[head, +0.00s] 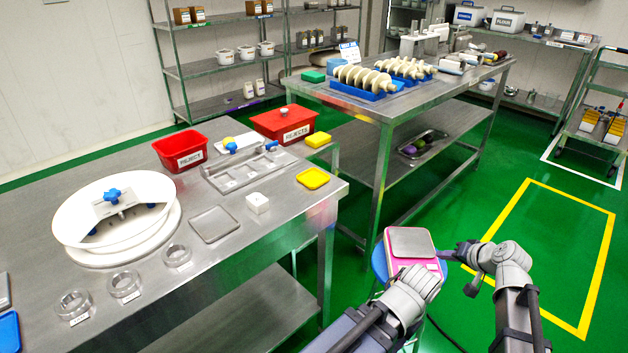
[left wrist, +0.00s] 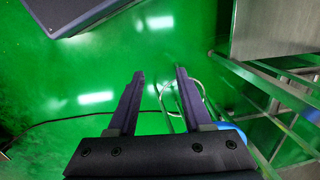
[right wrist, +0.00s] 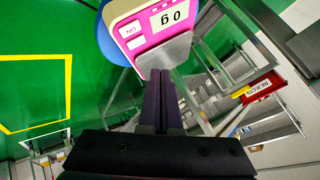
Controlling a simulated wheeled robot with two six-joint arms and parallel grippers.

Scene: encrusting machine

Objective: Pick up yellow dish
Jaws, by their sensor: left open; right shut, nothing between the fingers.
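The yellow dish (head: 313,178) is a small shallow square dish lying flat near the right edge of the steel table. No gripper touches it. My right gripper (head: 447,254) is shut and empty, to the right of and lower than the dish in the head view, beside the pink scale. Its closed fingers show in the right wrist view (right wrist: 164,78), with the scale just beyond them. My left gripper (left wrist: 160,78) is open and empty over green floor in the left wrist view. In the head view its fingers are hidden behind its own wrist, below the scale.
The pink scale (head: 412,264) stands on a blue stool off the table's right end. Near the dish are a white cube (head: 257,203), a metal tray (head: 214,224), a yellow block (head: 318,139) and red reject bins (head: 181,150). A second steel table (head: 440,88) stands behind.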

